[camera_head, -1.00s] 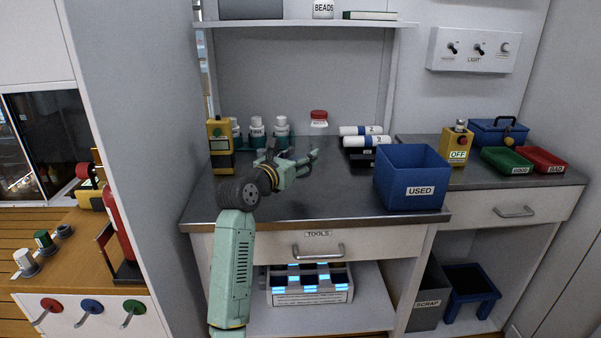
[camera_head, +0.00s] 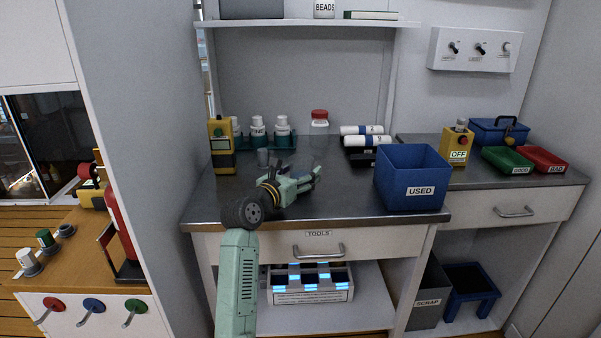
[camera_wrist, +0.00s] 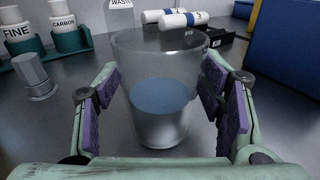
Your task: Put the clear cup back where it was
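The clear cup (camera_wrist: 160,90) stands upright between my fingers in the wrist view, with a bluish-grey surface showing low inside it. My gripper (camera_wrist: 160,95) has its purple pads against both sides of the cup and looks shut on it. In the head view my gripper (camera_head: 316,175) is low over the middle of the bench (camera_head: 340,205), and the cup is hard to make out there. I cannot tell whether the cup's base touches the bench.
Several white-capped bottles (camera_head: 257,133) stand in a teal rack at the back left, beside a yellow device (camera_head: 221,146). A red-lidded jar (camera_head: 319,122), white rolls (camera_head: 366,141) and the blue USED bin (camera_head: 411,178) are behind and right.

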